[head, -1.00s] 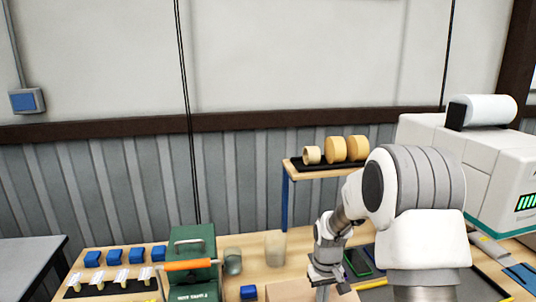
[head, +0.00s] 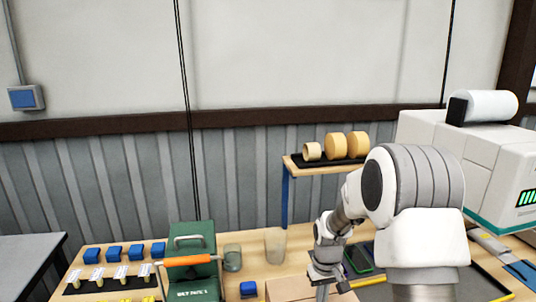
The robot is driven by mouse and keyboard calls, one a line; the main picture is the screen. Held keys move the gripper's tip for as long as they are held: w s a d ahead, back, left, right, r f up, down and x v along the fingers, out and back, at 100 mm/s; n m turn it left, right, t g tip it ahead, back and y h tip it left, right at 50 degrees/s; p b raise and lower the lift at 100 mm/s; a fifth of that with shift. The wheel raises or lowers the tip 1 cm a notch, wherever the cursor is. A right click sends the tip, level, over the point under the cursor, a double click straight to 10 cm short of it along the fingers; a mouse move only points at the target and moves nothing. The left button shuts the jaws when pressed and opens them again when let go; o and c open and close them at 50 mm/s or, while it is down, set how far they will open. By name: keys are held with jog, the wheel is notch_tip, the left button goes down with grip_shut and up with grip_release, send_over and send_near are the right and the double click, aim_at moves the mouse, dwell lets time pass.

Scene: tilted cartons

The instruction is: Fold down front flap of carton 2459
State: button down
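A tan cardboard carton (head: 288,289) shows at the bottom edge of the head view, cut off by the frame. Only part of its top is visible; its front flap and any number are out of view. My gripper (head: 322,294) points down at the carton's right side, and its fingertips run off or are lost at the bottom edge. I cannot tell whether it touches the carton or whether it is open or shut.
A green case (head: 192,245) with an orange-handled tool (head: 188,260) stands left of the carton. Two glass jars (head: 275,245) stand behind it. A raised shelf (head: 295,168) holds tape rolls. A white printer (head: 465,165) is at the right. Blue blocks (head: 137,251) lie far left.

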jog(key=shift+r+p, duration=1.55)
jog(key=shift+r, duration=1.25)
jog(key=s+r+m+t, duration=0.1)
jog(key=s+r, duration=0.4)
jog(key=r, duration=0.4)
jog(key=s+r+t, duration=0.2)
jog(key=s+r, duration=0.3)
jog(key=r, duration=0.3)
jog(key=s+r+t, duration=0.1)
jog(key=s+r, duration=0.2)
jog(key=s, duration=0.4)
jog(key=s+r+m+t, duration=0.1)
jog(key=s+r, duration=0.2)
jog(key=s, duration=0.5)
jog(key=shift+s+r+t, duration=0.2)
jog(key=shift+r+t, duration=0.05)
jog(key=shift+t, duration=0.05)
jog(key=shift+w, duration=0.1)
